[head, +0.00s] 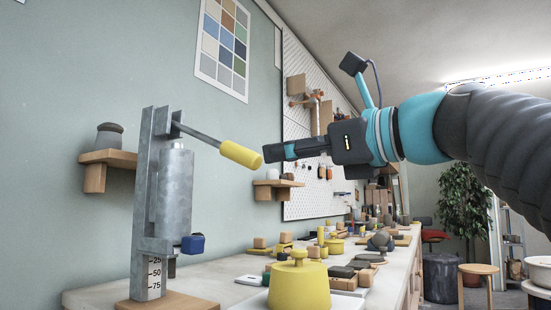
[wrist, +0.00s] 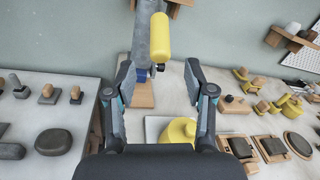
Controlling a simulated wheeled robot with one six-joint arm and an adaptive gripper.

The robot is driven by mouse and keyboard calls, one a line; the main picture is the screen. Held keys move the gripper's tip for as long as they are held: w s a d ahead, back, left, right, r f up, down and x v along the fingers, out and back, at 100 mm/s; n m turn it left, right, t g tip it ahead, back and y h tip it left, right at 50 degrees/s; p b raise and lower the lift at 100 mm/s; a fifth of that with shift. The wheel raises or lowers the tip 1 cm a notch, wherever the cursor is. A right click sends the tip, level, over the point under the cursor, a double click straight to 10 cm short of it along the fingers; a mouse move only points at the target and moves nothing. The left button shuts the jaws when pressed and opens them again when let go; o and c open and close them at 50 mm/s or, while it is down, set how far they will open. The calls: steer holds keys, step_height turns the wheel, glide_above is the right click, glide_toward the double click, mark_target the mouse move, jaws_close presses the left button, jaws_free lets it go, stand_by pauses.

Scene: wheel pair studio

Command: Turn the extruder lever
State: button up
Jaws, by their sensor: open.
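The extruder (head: 172,205) is a grey metal press on a wooden base at the left of the head view. Its lever (head: 200,136) slopes down to the right and ends in a yellow handle (head: 241,154). My gripper (head: 268,153) points left at the handle's end in the head view, and the two look very close. In the wrist view my gripper (wrist: 158,80) is open, with nothing between its fingers.
A yellow lidded pot (head: 299,285) stands on the bench (head: 95,297) right of the extruder. Wooden blocks, stones and more yellow pieces lie further along. A small wall shelf (head: 277,184) and a pegboard (head: 305,190) are behind my gripper. A jar (head: 109,136) sits on another shelf.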

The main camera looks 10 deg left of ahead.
mark_target(241, 157)
steer(key=x, duration=1)
steer(key=shift+a, duration=0.1)
jaws_close()
